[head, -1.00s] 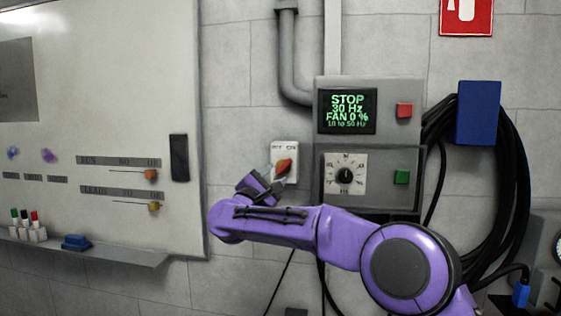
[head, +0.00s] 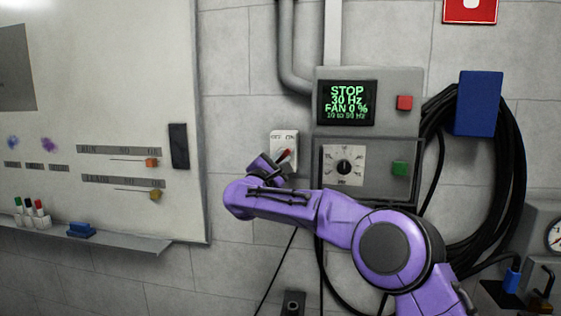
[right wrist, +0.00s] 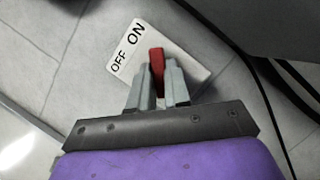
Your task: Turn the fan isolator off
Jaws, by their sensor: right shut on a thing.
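The fan isolator is a small white plate (head: 278,137) on the wall, left of the grey control box. It carries OFF and ON labels and a red handle (head: 287,153). In the right wrist view the plate (right wrist: 187,50) and the red handle (right wrist: 157,62) are close ahead, and the handle points toward the ON label. My right gripper (right wrist: 157,78) is shut on the red handle, one grey finger on each side. In the head view the right gripper (head: 276,165) partly covers the plate's lower part. My left gripper is not in view.
The control box (head: 396,73) has a screen reading STOP, 30 Hz, FAN 0 %, a dial (head: 344,167), and red and green buttons. A whiteboard (head: 100,110) with a ledge is at left. Black cables (head: 516,170) hang below a blue box (head: 478,104) at right.

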